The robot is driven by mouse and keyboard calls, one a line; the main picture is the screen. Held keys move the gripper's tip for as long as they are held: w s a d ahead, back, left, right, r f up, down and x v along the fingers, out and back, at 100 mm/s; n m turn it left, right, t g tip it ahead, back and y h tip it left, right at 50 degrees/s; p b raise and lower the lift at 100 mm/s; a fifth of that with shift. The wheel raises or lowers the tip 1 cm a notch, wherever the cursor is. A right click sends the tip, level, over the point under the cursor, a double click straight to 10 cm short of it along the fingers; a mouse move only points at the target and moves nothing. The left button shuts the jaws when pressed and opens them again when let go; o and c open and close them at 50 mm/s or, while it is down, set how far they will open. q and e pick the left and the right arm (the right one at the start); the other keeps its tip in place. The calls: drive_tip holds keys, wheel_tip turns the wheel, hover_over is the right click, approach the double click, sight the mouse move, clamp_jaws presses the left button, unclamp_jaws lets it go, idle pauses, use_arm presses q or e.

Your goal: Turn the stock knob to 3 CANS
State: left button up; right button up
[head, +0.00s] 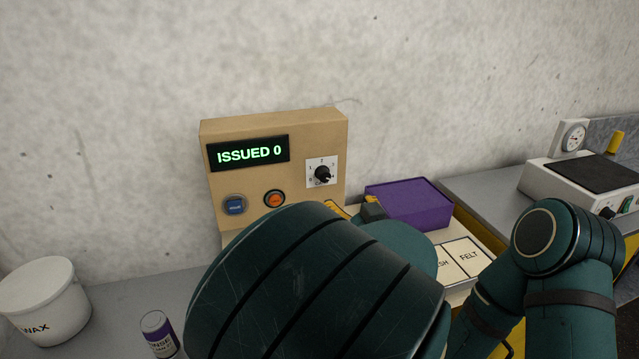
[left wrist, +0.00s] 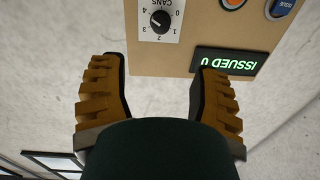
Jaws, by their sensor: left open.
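The stock knob (head: 322,174) is black on a white dial plate at the right of a tan panel (head: 300,128). In the left wrist view, upside down, the knob (left wrist: 159,21) shows with numbers 0 to 4 and the word CANS around it. I cannot tell surely which number it points at. My left gripper (head: 356,208) is below and right of the knob in the head view, mostly hidden by my arm. In the left wrist view its two yellow-brown fingers (left wrist: 160,70) are spread, empty and apart from the knob. My right gripper is out of view.
The panel has a display (head: 248,153) reading ISSUED 0, a blue button (head: 234,205) and an orange-red button (head: 274,199). A purple box (head: 410,203) stands right of the panel. A white wax tub (head: 45,302) and a small purple-labelled can (head: 159,333) stand at left.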

sight(326, 177)
use_arm(q)
drive_tip(key=x, duration=0.4)
drive_tip(key=b+x, duration=0.1)
drive_tip(key=x, duration=0.9)
drive_tip(key=shift+f+b, duration=0.25)
drive_tip(key=shift+b, duration=0.05)
clamp_jaws()
